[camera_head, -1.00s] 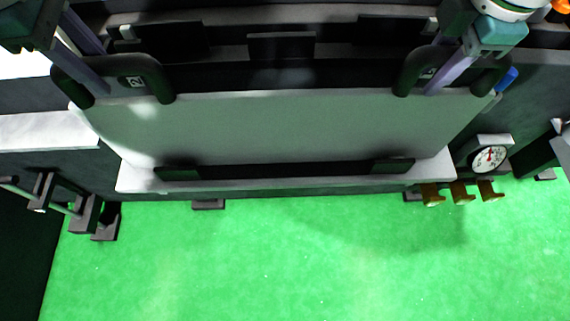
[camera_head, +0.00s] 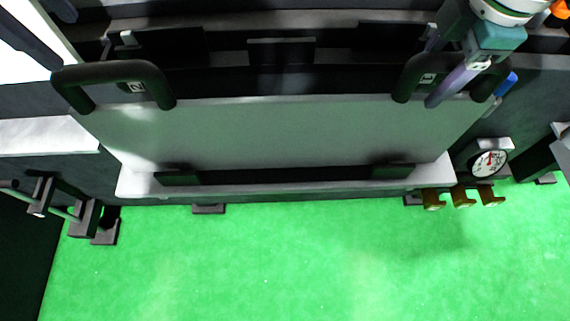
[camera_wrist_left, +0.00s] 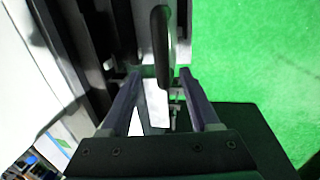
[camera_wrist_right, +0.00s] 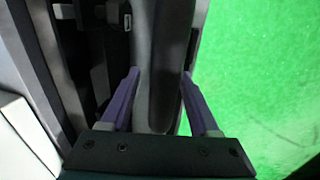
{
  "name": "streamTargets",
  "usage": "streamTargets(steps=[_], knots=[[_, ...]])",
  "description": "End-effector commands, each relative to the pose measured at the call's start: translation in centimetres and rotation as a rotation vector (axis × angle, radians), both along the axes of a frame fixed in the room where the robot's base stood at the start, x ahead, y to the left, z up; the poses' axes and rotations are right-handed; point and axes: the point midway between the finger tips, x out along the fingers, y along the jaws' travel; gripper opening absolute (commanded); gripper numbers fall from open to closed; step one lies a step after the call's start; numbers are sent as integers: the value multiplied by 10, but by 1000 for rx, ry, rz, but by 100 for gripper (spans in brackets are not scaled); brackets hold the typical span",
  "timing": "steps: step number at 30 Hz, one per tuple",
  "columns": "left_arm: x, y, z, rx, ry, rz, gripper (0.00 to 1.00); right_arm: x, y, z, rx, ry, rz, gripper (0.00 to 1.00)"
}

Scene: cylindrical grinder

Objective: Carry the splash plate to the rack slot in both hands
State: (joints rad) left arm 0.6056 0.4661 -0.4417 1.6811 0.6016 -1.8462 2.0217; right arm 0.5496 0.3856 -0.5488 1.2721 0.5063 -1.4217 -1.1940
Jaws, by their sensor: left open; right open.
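The splash plate (camera_head: 280,130) is a wide pale sheet with a black arched handle at each top corner. The left handle (camera_head: 110,70) is marked 2 and the right handle (camera_head: 425,70) is marked 1. Its lower edge is at a pale ledge (camera_head: 300,185) with dark blocks. My right gripper is open, and in the right wrist view its fingers (camera_wrist_right: 160,73) are on either side of the right handle. My left gripper is open and empty; in the left wrist view the left handle lies ahead, in line with the gap between its fingertips (camera_wrist_left: 160,73). I cannot tell which part is the rack slot.
A round dial gauge (camera_head: 489,163) and several brass-coloured knobs (camera_head: 463,198) are right of the plate. Dark brackets with rods (camera_head: 60,205) stand at left. Dark machine parts lie behind the plate. The green floor (camera_head: 300,260) in front is clear.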

Motion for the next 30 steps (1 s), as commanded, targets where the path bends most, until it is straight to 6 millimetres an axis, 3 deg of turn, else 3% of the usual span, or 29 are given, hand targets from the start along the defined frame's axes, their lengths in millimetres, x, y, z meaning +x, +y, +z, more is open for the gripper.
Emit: streamTargets(steps=[4, 11, 16, 24, 30], knots=[[-4, 0, 25, -1, -3, -1, 62, 0, 0, 0, 0, 0, 0, 62], [-8, 0, 39, 0, 0, 0, 62, 0, 0, 6, 1, -2, -1, 62], [-8, 0, 39, 0, 1, 0, 62, -5, 0, 31, 0, -6, 2, 62], [-8, 0, 39, 0, 1, -1, 62, -17, 0, 90, 0, -6, 2, 62], [-8, 0, 39, 1, 1, -1, 62, -22, 0, 114, 0, -2, 0, 62]])
